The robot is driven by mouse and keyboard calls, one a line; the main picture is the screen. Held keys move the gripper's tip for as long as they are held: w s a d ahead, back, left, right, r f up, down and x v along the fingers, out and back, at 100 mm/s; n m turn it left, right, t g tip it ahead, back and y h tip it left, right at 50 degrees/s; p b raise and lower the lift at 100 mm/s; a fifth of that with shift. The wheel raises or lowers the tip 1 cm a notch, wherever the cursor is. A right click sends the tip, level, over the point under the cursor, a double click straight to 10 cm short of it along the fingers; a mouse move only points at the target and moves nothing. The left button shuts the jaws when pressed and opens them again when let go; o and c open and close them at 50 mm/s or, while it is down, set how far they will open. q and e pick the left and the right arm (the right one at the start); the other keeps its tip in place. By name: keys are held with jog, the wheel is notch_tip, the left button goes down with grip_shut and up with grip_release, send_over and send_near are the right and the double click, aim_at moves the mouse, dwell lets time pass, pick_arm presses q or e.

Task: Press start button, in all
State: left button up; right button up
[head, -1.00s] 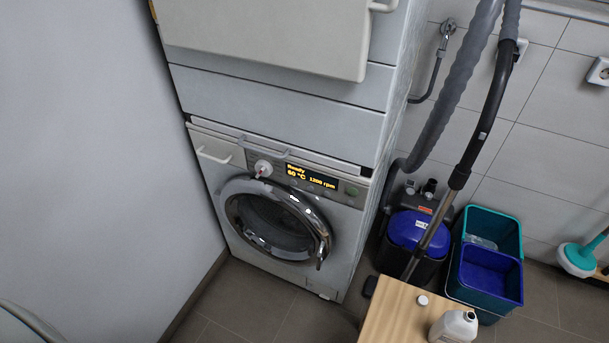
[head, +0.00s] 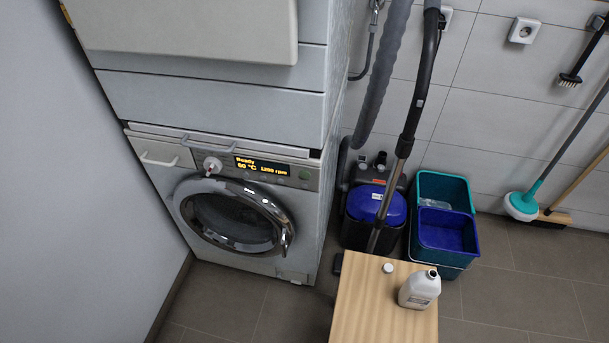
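The washing machine (head: 285,240) stands at the lower left of the head view, under a stacked unit, with its round door (head: 235,218) shut. Its display (head: 262,166) is lit and reads Ready, 60 °C and a spin speed in rpm. A dial (head: 212,165) sits left of the display. A small greenish button (head: 304,174) sits right of the display, at the panel's right end; I cannot read a label on it. Neither of my grippers shows in the view.
A wooden table (head: 365,300) with a white bottle (head: 419,290) and a cap (head: 388,267) stands in front at the right. A vacuum cleaner (head: 374,203) and teal and blue buckets (head: 446,232) stand right of the machine. Bare floor (head: 215,305) lies before the machine.

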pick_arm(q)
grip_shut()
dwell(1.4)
